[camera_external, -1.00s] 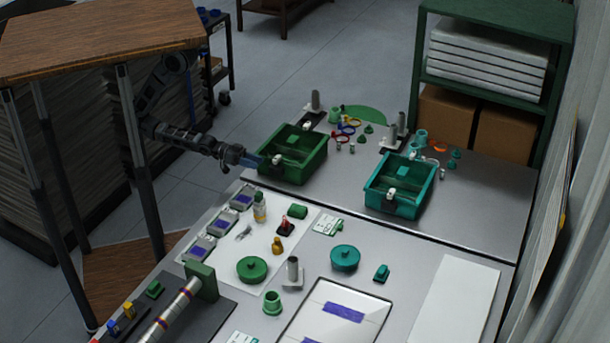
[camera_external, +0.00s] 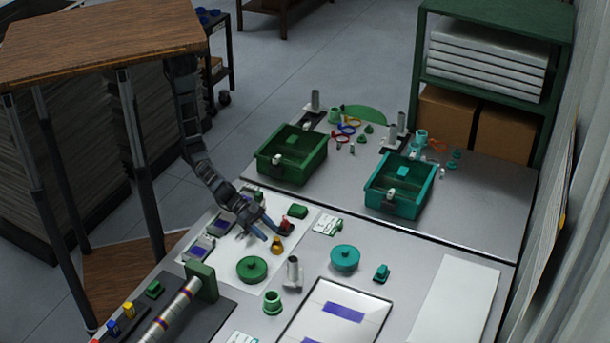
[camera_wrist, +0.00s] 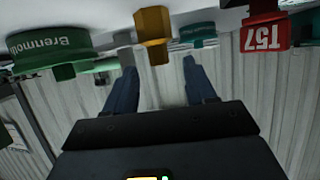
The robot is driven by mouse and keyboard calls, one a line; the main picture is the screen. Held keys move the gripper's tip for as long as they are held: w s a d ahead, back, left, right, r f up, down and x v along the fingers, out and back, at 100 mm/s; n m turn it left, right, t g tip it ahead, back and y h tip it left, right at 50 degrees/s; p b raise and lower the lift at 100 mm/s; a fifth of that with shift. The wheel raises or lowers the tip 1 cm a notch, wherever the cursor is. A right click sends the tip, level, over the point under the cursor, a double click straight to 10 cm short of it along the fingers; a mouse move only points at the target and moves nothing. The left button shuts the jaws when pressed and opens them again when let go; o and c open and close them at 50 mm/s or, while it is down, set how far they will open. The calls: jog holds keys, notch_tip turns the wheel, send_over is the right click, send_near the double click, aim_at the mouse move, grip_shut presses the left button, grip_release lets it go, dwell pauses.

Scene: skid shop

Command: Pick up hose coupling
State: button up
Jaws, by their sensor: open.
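A small brass-yellow piece (camera_external: 277,245), which looks like the hose coupling, stands on the white sheet (camera_external: 225,272). I cannot tell whether a finger touches the coupling.
A red tagged piece marked T57 (camera_wrist: 265,27) stands close by. Green (camera_external: 318,163) and teal (camera_external: 427,190) bins stand further back.

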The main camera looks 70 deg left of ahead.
aim_at(275, 238)
jog(key=shift+p+x, duration=0.3)
jog(key=shift+x, duration=3.25)
jog(key=shift+r, duration=0.15)
jog(key=shift+c, duration=0.3)
grip_shut()
